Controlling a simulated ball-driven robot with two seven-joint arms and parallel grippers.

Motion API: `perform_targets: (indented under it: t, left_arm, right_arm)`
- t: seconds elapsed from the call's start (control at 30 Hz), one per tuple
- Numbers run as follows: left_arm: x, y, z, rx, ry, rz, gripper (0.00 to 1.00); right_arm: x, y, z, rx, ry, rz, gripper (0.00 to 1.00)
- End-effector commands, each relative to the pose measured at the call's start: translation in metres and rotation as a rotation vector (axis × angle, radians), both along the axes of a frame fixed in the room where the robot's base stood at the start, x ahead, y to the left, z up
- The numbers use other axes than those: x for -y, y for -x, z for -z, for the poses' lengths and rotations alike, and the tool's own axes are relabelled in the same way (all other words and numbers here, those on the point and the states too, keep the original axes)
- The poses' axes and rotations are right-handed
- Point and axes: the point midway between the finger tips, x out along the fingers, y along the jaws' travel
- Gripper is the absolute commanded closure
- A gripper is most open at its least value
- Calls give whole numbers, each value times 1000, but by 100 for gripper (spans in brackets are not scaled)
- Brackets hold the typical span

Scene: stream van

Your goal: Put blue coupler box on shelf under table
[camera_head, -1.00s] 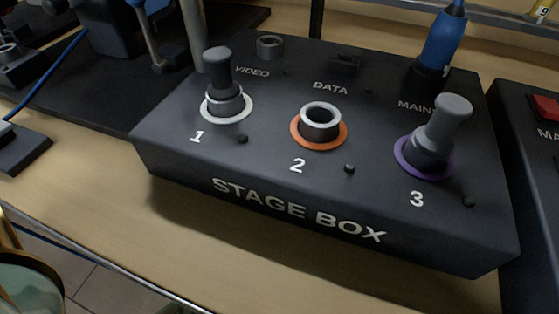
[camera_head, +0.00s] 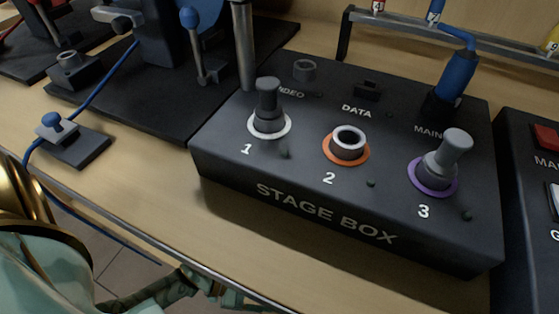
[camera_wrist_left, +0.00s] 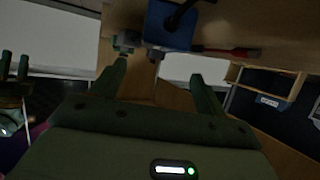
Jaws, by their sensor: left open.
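In the left wrist view a blue box (camera_wrist_left: 168,27) with a dark part across it shows at the top; I take it for the coupler box. My left gripper (camera_wrist_left: 160,70) is open, its two dark green fingers pointing toward the box. The box appears just beyond the fingertips, and nothing shows held between them. A wooden frame (camera_wrist_left: 262,78), possibly the shelf, is at the right of that view. In the head view no coupler box or shelf is clear. My right gripper is not seen.
In the head view the black stage box (camera_head: 350,215) stands on the wooden table, a blue plug (camera_head: 456,78) in it. A small dark block with a blue knob (camera_head: 62,135) and cable sits left. In the wrist view a red object (camera_wrist_left: 232,52) lies beside the blue box.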

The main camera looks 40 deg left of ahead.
Motion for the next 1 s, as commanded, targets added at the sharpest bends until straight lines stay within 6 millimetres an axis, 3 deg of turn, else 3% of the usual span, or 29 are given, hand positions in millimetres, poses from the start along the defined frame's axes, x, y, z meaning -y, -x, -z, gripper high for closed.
perform_targets:
  t: [0.03, 0.2, 0.6, 0.73, 0.83, 0.93, 1.0]
  left_arm:
    - [-8, 4, -8, 4, -2, 1, 26]
    - [-23, 18, -14, 1, -1, 0, 26]
    - [-29, 19, -14, 24, -40, -32, 26]
    - [-43, 8, -17, 100, -211, -170, 26]
    - [-64, 7, -24, 112, -414, -341, 26]
    - [-88, 26, -30, 13, -625, -489, 26]
    - [-99, 52, -33, -114, -755, -546, 26]
  right_arm:
    - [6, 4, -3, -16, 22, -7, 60]
    - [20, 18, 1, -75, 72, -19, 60]
    - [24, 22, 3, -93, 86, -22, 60]
    - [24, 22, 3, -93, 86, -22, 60]
    - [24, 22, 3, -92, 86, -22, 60]
    - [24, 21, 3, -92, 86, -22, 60]
    - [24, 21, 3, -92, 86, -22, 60]
